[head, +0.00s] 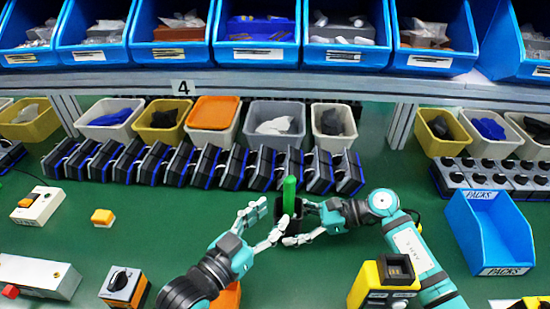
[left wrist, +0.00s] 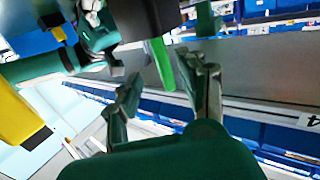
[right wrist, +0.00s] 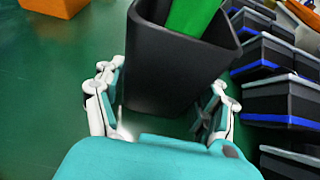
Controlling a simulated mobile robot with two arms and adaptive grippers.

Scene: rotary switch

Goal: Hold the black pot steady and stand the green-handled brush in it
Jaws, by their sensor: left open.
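The black pot (head: 291,226) stands upright on the green table, near the middle of the head view. The green-handled brush (head: 289,190) stands nearly upright in it, handle up; its lower end is hidden inside. My left gripper (head: 268,222) is open and empty, just left of the pot and below the handle's top. In the left wrist view the green handle (left wrist: 162,64) shows beside the fingers. My right gripper (right wrist: 165,95) has a finger on each side of the pot (right wrist: 170,72), fingertips apparently against its walls.
A row of black and blue boxes (head: 200,165) stands behind the pot. A yellow device (head: 383,283) is near the right arm, a blue PACKS bin (head: 490,230) further right. A black knob switch (head: 124,286) stands front left.

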